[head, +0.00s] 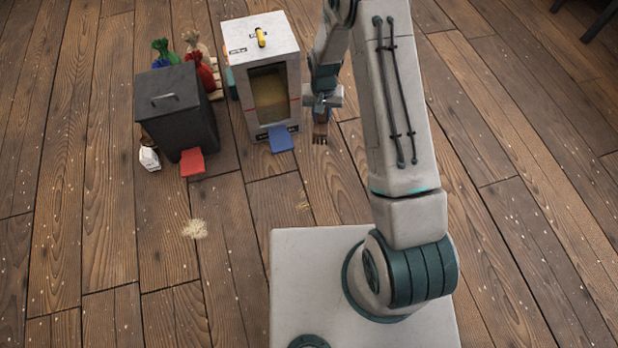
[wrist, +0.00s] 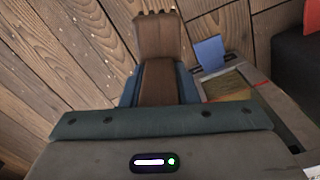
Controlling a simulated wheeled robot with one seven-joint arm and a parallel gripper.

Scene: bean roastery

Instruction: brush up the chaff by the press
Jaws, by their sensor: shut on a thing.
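My gripper (head: 322,103) is shut on a brown brush (head: 320,130), with its bristle end pointing down and off the floor as far as I can tell. In the wrist view the brush (wrist: 157,42) sits between the teal fingers of my gripper (wrist: 159,88). A pale heap of chaff (head: 195,229) lies on the floorboards, in front of the dark bin and left of my base. A white, box-shaped machine (head: 285,75) with a window and yellow top handle, perhaps the press, stands just left of my gripper. It also shows in the wrist view (wrist: 283,115).
A blue pedal (head: 281,139) juts from the white machine. The dark bin (head: 170,105) has a red pedal (head: 192,162). A small white bag (head: 149,158) lies beside it. Coloured sacks (head: 191,62) stand behind. Floor around the chaff is clear.

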